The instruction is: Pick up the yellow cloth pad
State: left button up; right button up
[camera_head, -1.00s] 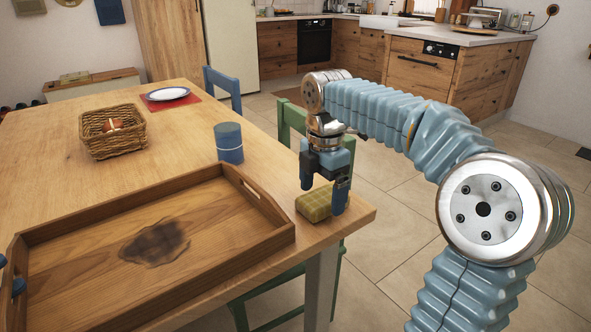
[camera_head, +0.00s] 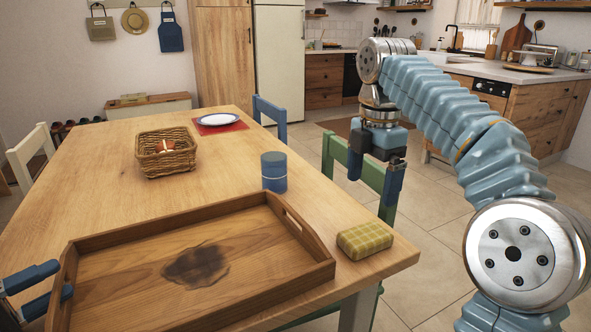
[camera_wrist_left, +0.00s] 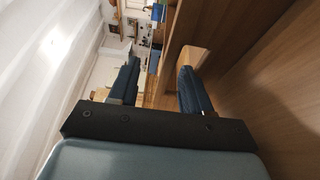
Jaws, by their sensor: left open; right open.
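The yellow checked cloth pad (camera_head: 365,240) lies on the table's right front corner, just right of the wooden tray (camera_head: 120,258). My right gripper (camera_head: 374,183) is open and empty, raised above and beyond the pad, apart from it. My left gripper (camera_head: 36,290) is open at the left edge of the head view, by the tray's left end. In the left wrist view its two blue fingers (camera_wrist_left: 160,88) are apart with nothing between them.
A blue cup (camera_head: 273,172) stands behind the tray's right end. A wicker basket (camera_head: 166,155) and a plate on a red mat (camera_head: 217,120) are further back. A green chair (camera_head: 372,178) stands at the table's right side. The wooden table (camera_head: 100,185) is clear around the basket.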

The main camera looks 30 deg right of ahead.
aim_at(368, 233)
jog(key=shift+o, duration=0.3)
jog(key=shift+s+d+f, duration=0.1)
jog(key=shift+d+f, duration=0.05)
jog(key=shift+d, duration=0.3)
notch_tip(368, 233, down, 12)
jog(key=shift+c, duration=0.5)
jog(key=c, duration=1.1)
notch_tip(368, 233, up, 10)
jog(key=shift+r, duration=0.1)
